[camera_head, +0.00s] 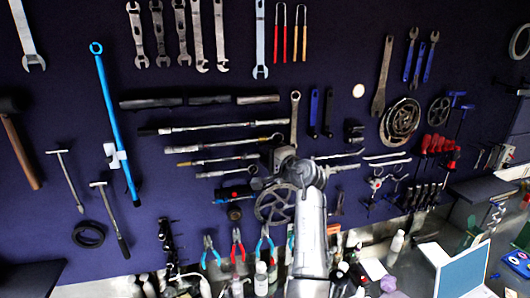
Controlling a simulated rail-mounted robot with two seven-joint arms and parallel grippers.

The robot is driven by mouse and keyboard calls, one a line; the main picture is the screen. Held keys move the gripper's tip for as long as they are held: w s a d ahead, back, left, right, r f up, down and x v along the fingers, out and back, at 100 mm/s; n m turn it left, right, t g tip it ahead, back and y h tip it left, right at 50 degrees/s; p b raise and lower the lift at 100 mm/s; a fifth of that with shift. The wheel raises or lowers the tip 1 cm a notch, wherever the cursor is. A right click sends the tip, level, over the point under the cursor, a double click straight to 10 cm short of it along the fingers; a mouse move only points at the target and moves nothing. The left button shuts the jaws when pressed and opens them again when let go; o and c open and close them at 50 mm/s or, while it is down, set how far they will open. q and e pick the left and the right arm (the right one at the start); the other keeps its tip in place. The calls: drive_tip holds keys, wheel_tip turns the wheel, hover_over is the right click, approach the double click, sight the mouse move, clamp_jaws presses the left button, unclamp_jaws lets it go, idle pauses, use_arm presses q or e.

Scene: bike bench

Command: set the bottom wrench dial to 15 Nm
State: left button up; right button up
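Several long wrenches lie level in a stack on the dark blue pegboard, left of centre. My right gripper is not in view.
A chainring (273,204) hangs just below my gripper. A small dark tool with a red spot (235,194) is below the wrenches.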

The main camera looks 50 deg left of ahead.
use_arm(q)
drive_tip(key=shift+a, duration=0.45)
drive_tip(key=shift+c, duration=0.2)
clamp_jaws()
drive_tip(key=shift+f+b, duration=0.25)
drive_tip(key=shift+b, duration=0.15)
drive_tip(key=n+y+b, duration=0.1)
drive_tip(key=y+b, duration=0.1)
drive_tip(key=b, duration=0.2)
drive_tip(key=n+g+y+b, duration=0.1)
drive_tip(key=y+b, duration=0.1)
drive_tip(key=b, duration=0.2)
drive_tip(key=shift+f+y, duration=0.1)
drive_tip(key=shift+y, duration=0.2)
drive_tip(key=shift+r+n+y+b, duration=0.3)
drive_tip(key=shift+n+b, duration=0.1)
drive_tip(key=shift+b, duration=0.3)
